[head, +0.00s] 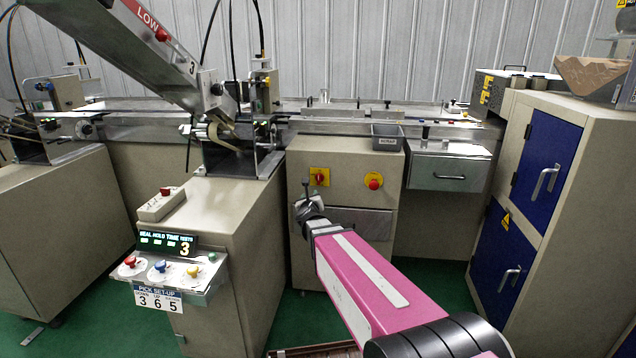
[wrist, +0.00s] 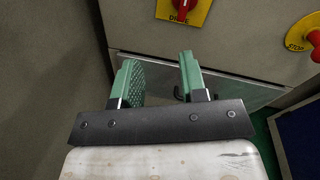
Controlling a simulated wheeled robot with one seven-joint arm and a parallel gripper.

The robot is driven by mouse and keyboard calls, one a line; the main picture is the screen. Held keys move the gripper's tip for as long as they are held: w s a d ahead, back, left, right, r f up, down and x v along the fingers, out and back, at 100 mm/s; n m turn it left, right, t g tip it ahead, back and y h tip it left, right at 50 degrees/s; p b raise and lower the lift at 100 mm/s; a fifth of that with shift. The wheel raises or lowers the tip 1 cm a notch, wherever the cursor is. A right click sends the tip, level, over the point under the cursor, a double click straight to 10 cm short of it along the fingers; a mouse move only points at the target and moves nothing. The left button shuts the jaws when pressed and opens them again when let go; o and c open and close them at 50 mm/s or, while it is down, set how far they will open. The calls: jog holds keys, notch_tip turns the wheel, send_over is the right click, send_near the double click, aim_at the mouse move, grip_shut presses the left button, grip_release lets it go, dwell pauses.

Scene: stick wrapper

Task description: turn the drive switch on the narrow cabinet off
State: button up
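The drive switch (head: 319,177) is a red knob on a yellow plate at the upper left of the narrow cabinet's front (head: 346,172). In the wrist view, the switch (wrist: 184,8) is at the top edge, cut off above, with the word DRIVE partly readable. Its handle looks roughly upright; its exact setting is too small to tell. My gripper (wrist: 157,60) is open and empty, its two green fingers well apart. It is below the switch, in front of the metal panel, and not touching the switch. In the head view, my gripper (head: 306,204) is small and dark.
A red stop button (head: 373,181) on a yellow round plate sits right of the switch; it also shows in the wrist view (wrist: 314,42). A grey bin (head: 387,138) stands on top. The control-panel cabinet (head: 232,225) stands close on the left, blue-doored cabinets (head: 546,160) on the right.

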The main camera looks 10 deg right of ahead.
aim_at(319, 181)
jog(key=w+d+m+h, duration=0.1)
jog(key=w, duration=0.2)
jog(key=w+d+m, duration=0.2)
jog(key=w, duration=0.2)
jog(key=w+d+r+m+h, duration=0.1)
jog(key=w+d+m, duration=0.1)
jog(key=w, duration=0.2)
jog(key=shift+r+h, duration=0.1)
jog(key=shift+h, duration=0.2)
jog(key=shift+c, duration=0.3)
grip_shut()
